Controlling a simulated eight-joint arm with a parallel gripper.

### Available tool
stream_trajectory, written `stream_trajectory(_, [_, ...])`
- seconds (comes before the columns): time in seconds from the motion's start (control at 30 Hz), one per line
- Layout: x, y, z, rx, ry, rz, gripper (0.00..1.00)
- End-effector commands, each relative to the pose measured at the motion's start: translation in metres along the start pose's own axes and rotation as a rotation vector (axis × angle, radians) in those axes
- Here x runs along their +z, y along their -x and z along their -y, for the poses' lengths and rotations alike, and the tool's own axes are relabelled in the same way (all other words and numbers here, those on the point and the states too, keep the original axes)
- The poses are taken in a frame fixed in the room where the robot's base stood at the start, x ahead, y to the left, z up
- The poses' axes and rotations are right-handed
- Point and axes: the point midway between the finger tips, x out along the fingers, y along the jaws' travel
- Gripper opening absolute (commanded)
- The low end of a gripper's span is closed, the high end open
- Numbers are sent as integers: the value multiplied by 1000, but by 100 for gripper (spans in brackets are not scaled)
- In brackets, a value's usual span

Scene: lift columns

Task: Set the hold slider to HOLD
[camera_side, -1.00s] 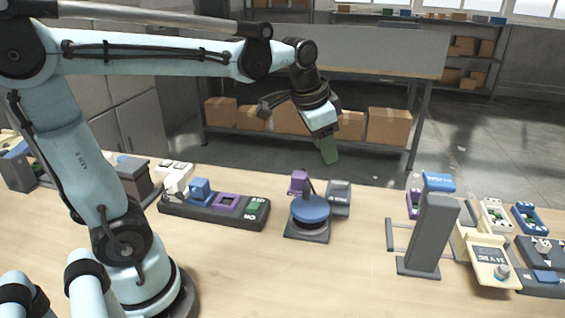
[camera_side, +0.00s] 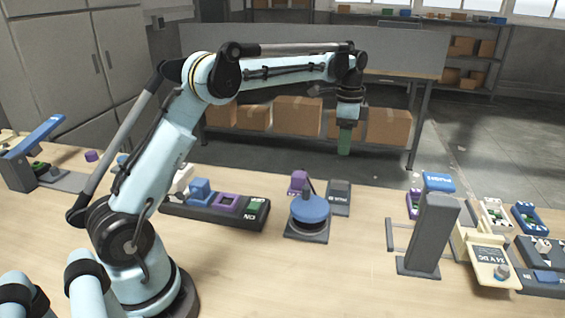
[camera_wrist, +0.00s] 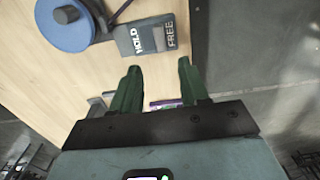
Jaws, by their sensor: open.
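The hold slider is a small dark grey box (camera_wrist: 150,37), labelled HOLD at its left and FREE at its right in the wrist view. A dark part lies between the labels, but I cannot tell the slider's setting from it. In the side view the box (camera_side: 339,196) sits on the table beside a blue disc. My gripper (camera_side: 345,142) points down, well above the table and beyond its far edge. In the wrist view its green fingers (camera_wrist: 157,71) are apart and empty, with the slider box ahead of their tips and not touched.
The blue disc (camera_side: 310,209) on its dark base stands left of the slider box, with a purple block (camera_side: 299,182) behind. A tall grey column (camera_side: 432,235) stands to the right. A dark switch panel (camera_side: 213,207) lies to the left. The table front is bare.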

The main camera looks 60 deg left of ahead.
Motion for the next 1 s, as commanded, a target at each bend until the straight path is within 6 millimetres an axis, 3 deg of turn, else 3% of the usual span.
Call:
stream_trajectory(0.6, [0,-99,0,-1,2,-1,45])
stream_trajectory(0.8, [0,-114,0,-1,2,-1,45])
stream_trajectory(1.0, [0,-116,0,-1,2,-1,45])
